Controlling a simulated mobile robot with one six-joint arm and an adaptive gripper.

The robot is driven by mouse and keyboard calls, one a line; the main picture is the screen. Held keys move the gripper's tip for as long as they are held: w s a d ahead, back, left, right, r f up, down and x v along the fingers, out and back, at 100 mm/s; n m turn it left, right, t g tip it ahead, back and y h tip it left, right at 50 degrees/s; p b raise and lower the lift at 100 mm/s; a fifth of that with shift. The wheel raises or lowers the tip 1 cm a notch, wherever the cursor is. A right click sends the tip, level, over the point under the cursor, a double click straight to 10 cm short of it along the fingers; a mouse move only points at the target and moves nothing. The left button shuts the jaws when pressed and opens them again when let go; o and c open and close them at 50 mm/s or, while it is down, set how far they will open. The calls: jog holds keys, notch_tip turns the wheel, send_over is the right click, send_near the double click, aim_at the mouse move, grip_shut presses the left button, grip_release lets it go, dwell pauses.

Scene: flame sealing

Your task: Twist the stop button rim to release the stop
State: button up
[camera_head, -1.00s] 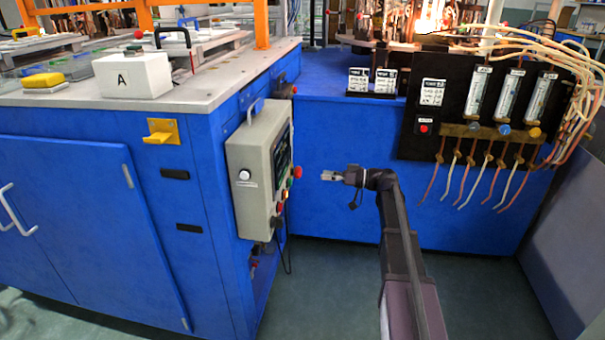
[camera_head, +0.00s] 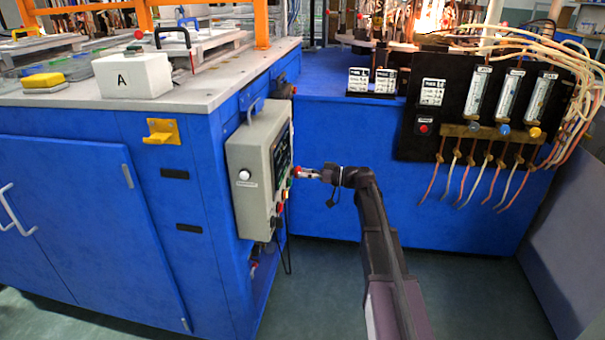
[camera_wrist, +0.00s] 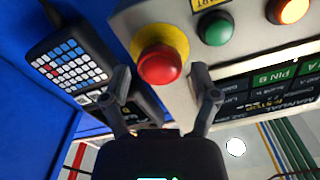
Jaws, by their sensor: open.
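The stop button (camera_wrist: 159,64) is a red mushroom knob on a yellow collar in the wrist view, on the face of the beige control box (camera_head: 252,180). In the head view the red button (camera_head: 298,171) shows at the box's right edge, at the tip of my gripper (camera_head: 306,173). In the wrist view my gripper (camera_wrist: 162,92) is open, one finger on each side of the red knob's lower part. The fingertips lie close to the knob; I cannot tell whether they touch it. The rear of the knob is partly hidden.
A green button (camera_wrist: 215,28) and a lit orange button (camera_wrist: 290,8) sit right of the stop button. A dark keypad (camera_wrist: 70,62) lies to its left. The blue cabinet (camera_head: 420,215) stands behind my arm, with a flowmeter panel (camera_head: 455,75) and hanging tubes on it.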

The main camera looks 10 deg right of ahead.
jog(key=c, duration=0.7)
jog(key=shift+c, duration=0.2)
jog(key=m, duration=0.4)
jog(key=shift+m, duration=0.3)
jog(key=o, duration=0.9)
jog(key=shift+m, duration=0.3)
jog(key=shift+c, duration=0.2)
jog(key=shift+d, duration=0.15)
jog(key=v, duration=0.6)
jog(key=shift+s+d, duration=0.15)
jog(key=shift+d, duration=0.2)
